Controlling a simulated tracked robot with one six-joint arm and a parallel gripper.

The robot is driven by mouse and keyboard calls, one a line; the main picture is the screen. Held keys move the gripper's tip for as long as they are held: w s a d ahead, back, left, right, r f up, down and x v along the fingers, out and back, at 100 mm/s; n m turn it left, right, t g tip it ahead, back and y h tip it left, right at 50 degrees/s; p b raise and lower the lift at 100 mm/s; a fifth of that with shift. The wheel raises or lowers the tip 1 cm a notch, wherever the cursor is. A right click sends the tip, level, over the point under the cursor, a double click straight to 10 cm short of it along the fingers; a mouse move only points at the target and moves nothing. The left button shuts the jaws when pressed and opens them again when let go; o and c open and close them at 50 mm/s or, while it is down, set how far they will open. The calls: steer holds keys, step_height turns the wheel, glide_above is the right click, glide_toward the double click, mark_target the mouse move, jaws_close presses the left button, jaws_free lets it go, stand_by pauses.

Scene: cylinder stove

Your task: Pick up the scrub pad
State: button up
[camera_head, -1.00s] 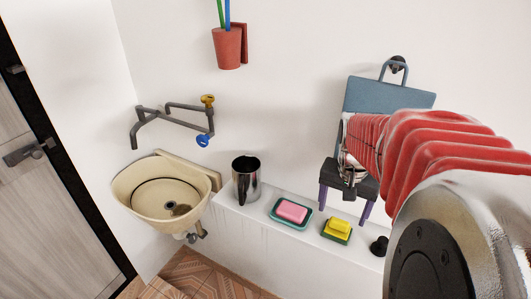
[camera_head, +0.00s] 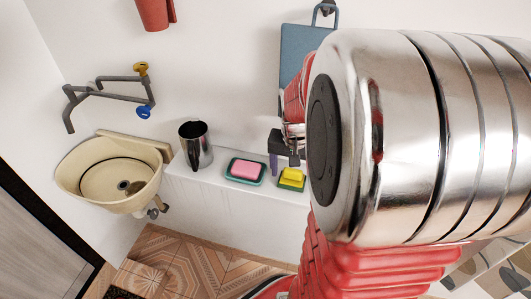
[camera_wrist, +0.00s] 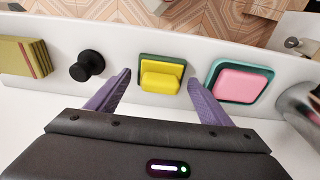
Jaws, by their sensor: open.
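The scrub pad, a yellow block on a dark green base (camera_head: 292,179), lies on the white ledge. It also shows near the middle of the wrist view (camera_wrist: 161,77). My gripper (camera_wrist: 159,82) is open and empty, its two purple fingers apart. In the wrist view the pad appears between and just beyond the fingertips, one finger on each side; I see no contact. In the head view my gripper (camera_head: 284,162) is above the ledge beside the pad, partly hidden by my arm.
A pink soap (camera_wrist: 243,82) in a teal dish (camera_wrist: 211,74) lies right of the pad in the wrist view. A black knob (camera_wrist: 87,66) and a striped olive block (camera_wrist: 22,57) are to its left. A metal cup (camera_head: 195,146) and beige basin (camera_head: 83,178) stand further left in the head view.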

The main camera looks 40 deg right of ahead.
steer(key=shift+f, duration=0.1)
stand_by(0.5)
steer(key=c, duration=0.9)
